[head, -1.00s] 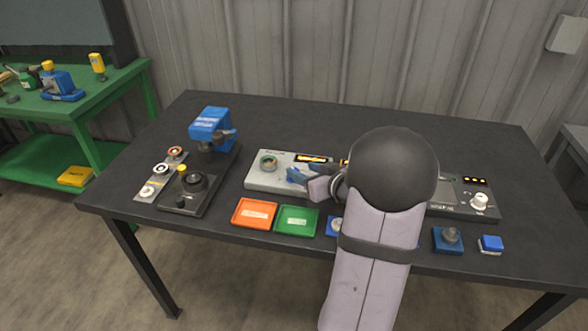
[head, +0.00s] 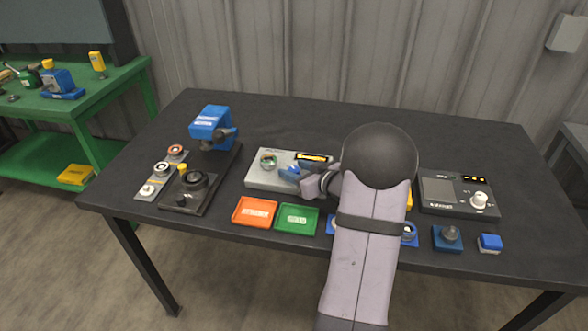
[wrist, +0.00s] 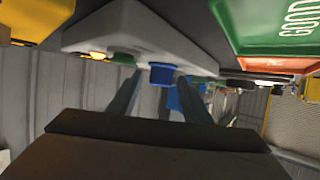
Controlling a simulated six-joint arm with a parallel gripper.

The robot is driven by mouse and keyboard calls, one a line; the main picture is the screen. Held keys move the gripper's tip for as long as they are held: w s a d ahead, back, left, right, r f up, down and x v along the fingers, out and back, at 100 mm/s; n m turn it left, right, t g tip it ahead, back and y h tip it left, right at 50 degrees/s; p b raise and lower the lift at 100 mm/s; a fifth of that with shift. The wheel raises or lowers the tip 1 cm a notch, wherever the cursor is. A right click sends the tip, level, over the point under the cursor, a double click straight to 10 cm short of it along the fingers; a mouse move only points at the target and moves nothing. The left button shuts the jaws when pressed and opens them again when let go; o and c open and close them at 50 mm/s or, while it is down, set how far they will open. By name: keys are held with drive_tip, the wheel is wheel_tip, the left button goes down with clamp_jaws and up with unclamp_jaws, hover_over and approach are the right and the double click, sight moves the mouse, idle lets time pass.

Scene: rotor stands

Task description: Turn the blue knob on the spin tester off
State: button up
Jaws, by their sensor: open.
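The spin tester (head: 262,181) is a light grey box in the middle of the table, with a lit orange display and a round green-rimmed opening on top. It also shows in the wrist view (wrist: 115,33). Its blue knob (wrist: 162,74) sticks out of the box in the wrist view, between my fingertips. My gripper (head: 290,174) is at the box's right front part in the head view, tilted. In the wrist view my gripper (wrist: 160,88) is open, with a finger on each side of the knob. I cannot tell whether the fingers touch it. The knob's setting is not readable.
An orange tray (head: 254,213) and a green tray (head: 297,219) lie in front of the tester. A blue-headed press (head: 210,125) stands left, a dark instrument with a white knob (head: 457,194) right. My arm hides the table's middle right.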

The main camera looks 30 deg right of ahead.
drive_tip(key=shift+w+f, duration=0.15)
drive_tip(key=shift+w, duration=0.25)
drive_tip(key=c, duration=1.1)
drive_tip(key=shift+p, duration=0.5)
drive_tip(key=shift+r+n+y+p, duration=0.2)
drive_tip(key=shift+n+y+p, duration=0.4)
drive_tip(key=shift+p, duration=0.35)
drive_tip(key=shift+o, duration=0.2)
drive_tip(key=shift+n+g+y+p, duration=0.3)
drive_tip(key=shift+n+y+p, duration=0.35)
drive_tip(key=shift+p, duration=0.45)
drive_tip(key=shift+f+n+g+y+p, duration=0.15)
drive_tip(key=shift+n+g+y+p, duration=0.35)
drive_tip(key=shift+n+y, duration=0.45)
drive_tip(key=shift+f+n+g+y+p, duration=0.1)
drive_tip(key=shift+n+g+y+p, duration=0.4)
drive_tip(key=shift+n+y, duration=0.4)
drive_tip(key=shift+y, duration=0.3)
